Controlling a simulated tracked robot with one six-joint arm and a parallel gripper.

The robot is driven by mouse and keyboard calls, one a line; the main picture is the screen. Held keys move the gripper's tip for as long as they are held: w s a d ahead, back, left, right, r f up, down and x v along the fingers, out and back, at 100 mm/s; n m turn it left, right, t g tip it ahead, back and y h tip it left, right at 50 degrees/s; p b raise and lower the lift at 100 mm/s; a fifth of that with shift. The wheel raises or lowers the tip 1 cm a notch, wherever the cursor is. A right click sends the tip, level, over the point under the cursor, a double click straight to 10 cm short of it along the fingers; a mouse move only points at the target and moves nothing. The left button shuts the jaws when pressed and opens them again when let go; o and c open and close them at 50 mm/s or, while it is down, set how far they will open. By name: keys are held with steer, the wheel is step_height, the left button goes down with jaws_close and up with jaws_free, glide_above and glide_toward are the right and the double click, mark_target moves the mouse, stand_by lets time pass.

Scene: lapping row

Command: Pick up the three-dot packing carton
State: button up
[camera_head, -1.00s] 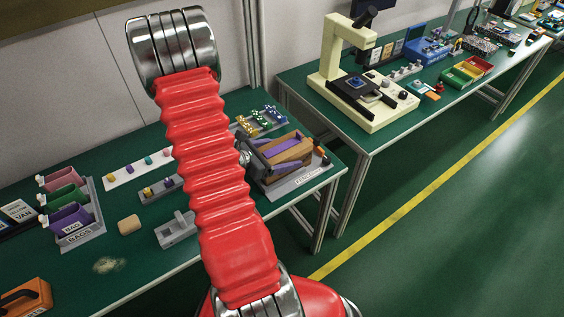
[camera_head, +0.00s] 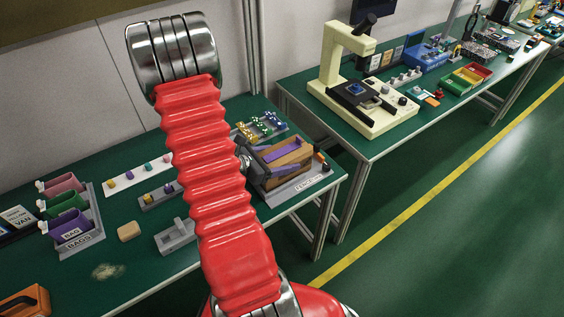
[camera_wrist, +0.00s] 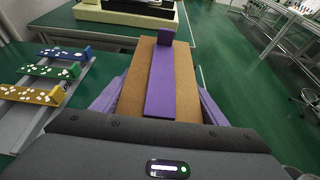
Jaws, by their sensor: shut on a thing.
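A brown carton (camera_wrist: 180,85) with a purple strip along its top lies between my gripper's purple fingers in the wrist view. My gripper (camera_wrist: 158,100) is shut on the carton, one finger along each side. No dot marks can be made out on the carton. A grey labelled tray (camera_head: 300,190) is directly below it. I cannot tell whether the carton touches the tray.
A rack with blue, green and yellow dotted bars (camera_wrist: 42,71) is left of the carton. A cream microscope (camera_head: 350,85) stands on the second bench beyond. Bag bins (camera_head: 72,222), a tan block (camera_head: 129,231) and a grey fixture (camera_head: 176,236) are on the near bench.

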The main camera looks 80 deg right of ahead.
steer(key=shift+r, duration=4.65)
steer(key=shift+s, duration=0.1)
